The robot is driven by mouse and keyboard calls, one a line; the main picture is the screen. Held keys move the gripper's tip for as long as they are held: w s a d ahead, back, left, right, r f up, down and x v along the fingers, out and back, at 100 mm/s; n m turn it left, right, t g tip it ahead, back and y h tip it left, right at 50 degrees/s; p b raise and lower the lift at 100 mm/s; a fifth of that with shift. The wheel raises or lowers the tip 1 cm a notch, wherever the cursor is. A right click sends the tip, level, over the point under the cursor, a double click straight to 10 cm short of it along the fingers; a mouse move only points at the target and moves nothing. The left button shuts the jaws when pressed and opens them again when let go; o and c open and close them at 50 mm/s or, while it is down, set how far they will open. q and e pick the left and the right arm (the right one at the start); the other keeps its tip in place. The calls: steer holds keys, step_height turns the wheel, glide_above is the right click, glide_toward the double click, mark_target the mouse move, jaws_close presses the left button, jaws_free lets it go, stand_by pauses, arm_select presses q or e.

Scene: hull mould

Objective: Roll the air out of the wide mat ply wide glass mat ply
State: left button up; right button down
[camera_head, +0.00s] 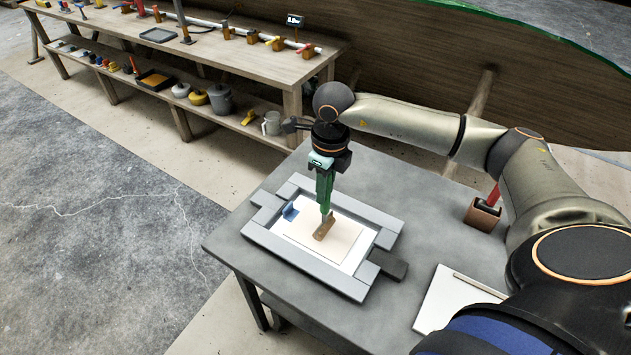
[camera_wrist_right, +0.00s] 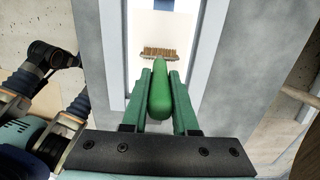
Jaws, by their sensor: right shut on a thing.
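In the wrist view the green handle (camera_wrist_right: 160,90) sits between the two green fingers of the right gripper (camera_wrist_right: 160,103). The pale mat ply (camera_head: 338,246) lies flat inside a grey frame mould (camera_head: 306,278). My left gripper is not in view.
A small blue piece (camera_head: 290,211) stands at the frame's inner left corner. A brown holder (camera_head: 482,214) with a red-handled tool and a white board (camera_head: 446,298) are on the table's right. A wooden workbench (camera_head: 215,60) with tools stands behind.

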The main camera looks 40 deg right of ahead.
steer(key=shift+s+d, duration=0.1)
steer(key=shift+s, duration=0.1)
step_height(320, 180, up, 7)
steer(key=p, duration=0.5)
stand_by(0.3)
stand_by(0.4)
